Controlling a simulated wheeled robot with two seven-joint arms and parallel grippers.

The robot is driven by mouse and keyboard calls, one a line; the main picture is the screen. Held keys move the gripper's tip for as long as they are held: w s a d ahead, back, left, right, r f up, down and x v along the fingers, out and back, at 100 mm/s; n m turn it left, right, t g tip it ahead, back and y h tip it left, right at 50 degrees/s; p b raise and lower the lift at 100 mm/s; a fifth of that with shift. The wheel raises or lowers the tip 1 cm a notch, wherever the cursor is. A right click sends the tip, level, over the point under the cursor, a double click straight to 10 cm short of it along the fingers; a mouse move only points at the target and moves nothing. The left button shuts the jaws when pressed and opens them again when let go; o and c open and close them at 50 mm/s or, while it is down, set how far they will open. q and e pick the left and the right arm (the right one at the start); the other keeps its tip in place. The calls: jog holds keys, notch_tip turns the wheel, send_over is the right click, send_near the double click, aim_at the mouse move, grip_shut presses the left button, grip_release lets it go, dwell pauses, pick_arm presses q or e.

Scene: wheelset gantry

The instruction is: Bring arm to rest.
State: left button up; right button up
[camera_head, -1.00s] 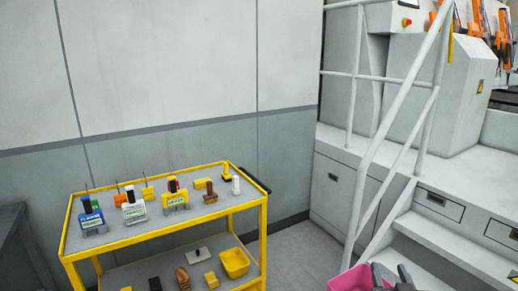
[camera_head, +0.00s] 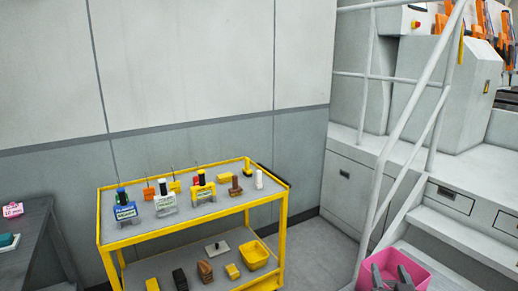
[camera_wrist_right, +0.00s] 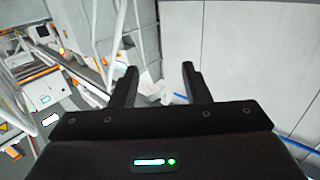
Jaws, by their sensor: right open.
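My right gripper (camera_head: 392,280) shows at the bottom right of the head view, in front of a pink bin. In the right wrist view its two dark fingers (camera_wrist_right: 158,88) stand apart with nothing between them, so it is open and empty. Beyond the fingers are a pale wall and some blurred white and blue parts. My left gripper is not in the head view.
A yellow cart (camera_head: 190,226) holds several tools and blocks on two shelves, with a yellow bin (camera_head: 256,254) below. A pink bin (camera_head: 410,262) is at the lower right. White stairs with a railing (camera_head: 412,95) stand right. A dark table (camera_head: 38,236) is left.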

jog(key=s+a+f+n+g+y, duration=0.2)
jog(key=s+a+f+g, duration=0.2)
jog(key=s+f+g, duration=0.5)
jog(key=s+a+f+n+g+y, duration=0.15)
jog(key=s+a+f+g, duration=0.3)
jog(key=s+f, duration=0.5)
jog(key=s+f+g, duration=0.1)
jog(key=s+f, duration=0.1)
jog(key=f, duration=1.3)
jog(key=s+f+g, duration=0.1)
jog(key=s+f, duration=0.1)
jog(key=f, duration=1.2)
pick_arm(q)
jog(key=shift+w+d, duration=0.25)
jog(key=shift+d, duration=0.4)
pick_arm(e)
jog(key=s+d+f, duration=0.2)
jog(key=s+f, duration=0.6)
jog(key=s, duration=0.1)
jog(key=s+d+f+g, duration=0.1)
jog(key=s+d+f, duration=0.1)
jog(key=s+f, duration=0.7)
jog(key=shift+s+f+n, duration=0.2)
jog(key=shift+s+n, duration=0.25)
jog(key=shift+s, duration=0.05)
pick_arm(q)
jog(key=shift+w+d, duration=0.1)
pick_arm(e)
jog(key=shift+h, duration=0.25)
